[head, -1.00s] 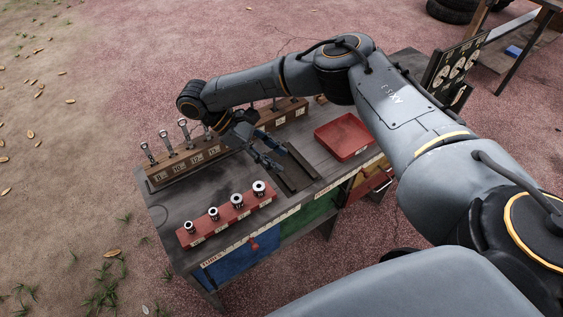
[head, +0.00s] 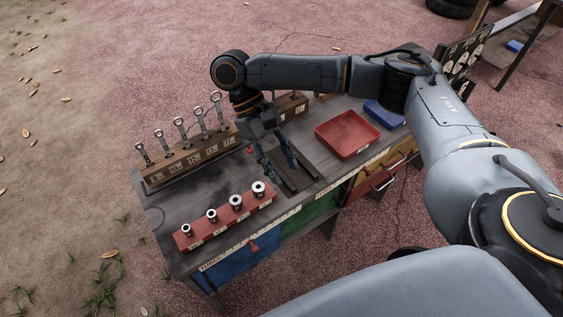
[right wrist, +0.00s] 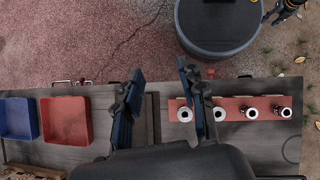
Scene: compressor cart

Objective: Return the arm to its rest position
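My right gripper (head: 277,163) hangs over the middle of the workbench (head: 165,215), above a dark flat strip on its top. Its fingers are apart with nothing between them, which the right wrist view (right wrist: 165,88) also shows. My right arm reaches from the right side of the head view across the bench to the gripper. My left gripper does not show in either view.
A wooden rack (head: 183,160) of wrenches stands along the back. A red socket rail (head: 228,219) lies at the front left. A red tray (head: 346,137) and a blue tray (head: 384,115) sit right of the gripper. Coloured drawers line the front.

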